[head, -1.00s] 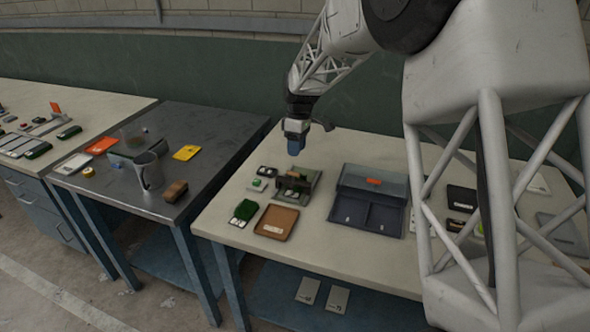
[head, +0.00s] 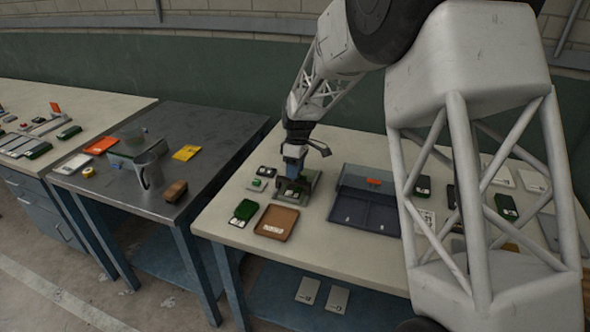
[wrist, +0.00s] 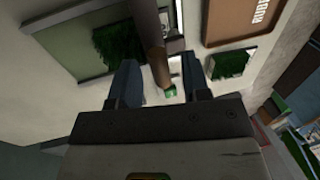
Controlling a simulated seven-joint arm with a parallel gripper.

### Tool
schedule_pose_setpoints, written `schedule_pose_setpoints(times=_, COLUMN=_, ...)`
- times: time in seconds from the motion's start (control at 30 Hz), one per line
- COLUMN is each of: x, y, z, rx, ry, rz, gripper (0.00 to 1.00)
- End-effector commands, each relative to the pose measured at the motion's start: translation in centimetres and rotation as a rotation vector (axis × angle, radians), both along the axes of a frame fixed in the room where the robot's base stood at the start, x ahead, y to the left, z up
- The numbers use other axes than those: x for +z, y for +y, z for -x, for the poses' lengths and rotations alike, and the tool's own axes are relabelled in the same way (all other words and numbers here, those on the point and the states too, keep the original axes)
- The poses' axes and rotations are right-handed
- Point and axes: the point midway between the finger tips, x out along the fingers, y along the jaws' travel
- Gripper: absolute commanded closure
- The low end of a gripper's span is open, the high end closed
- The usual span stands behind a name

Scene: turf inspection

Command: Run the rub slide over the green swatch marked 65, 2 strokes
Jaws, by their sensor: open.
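My gripper (head: 294,166) is open and low over a grey-green stand (head: 308,184) on the near bench. In the wrist view, a brown bar (wrist: 152,45) runs between the two blue fingers (wrist: 160,84); the fingers stand apart from it. The bar may be the rub slide, but I cannot be sure. A green swatch (wrist: 117,43) lies beside it on the stand, left in the wrist view. Another green swatch with a white label (head: 243,211) lies on the bench, front left of the stand. I cannot read a 65 on any swatch.
A brown lettered tray (head: 276,222) lies in front of the stand. A dark two-compartment tray (head: 364,214) with an orange tag is to its right.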

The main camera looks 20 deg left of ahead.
Motion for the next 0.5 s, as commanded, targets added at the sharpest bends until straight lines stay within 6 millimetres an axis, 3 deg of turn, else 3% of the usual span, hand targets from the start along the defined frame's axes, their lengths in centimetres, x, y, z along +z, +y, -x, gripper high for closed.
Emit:
schedule_pose_setpoints(times=0.23, x=-0.01, y=0.01, z=0.01, rx=0.000, ry=0.000, rz=0.000, gripper=0.57)
schedule_pose_setpoints(times=0.5, x=0.00, y=0.01, z=0.01, rx=0.000, ry=0.000, rz=0.000, gripper=0.98)
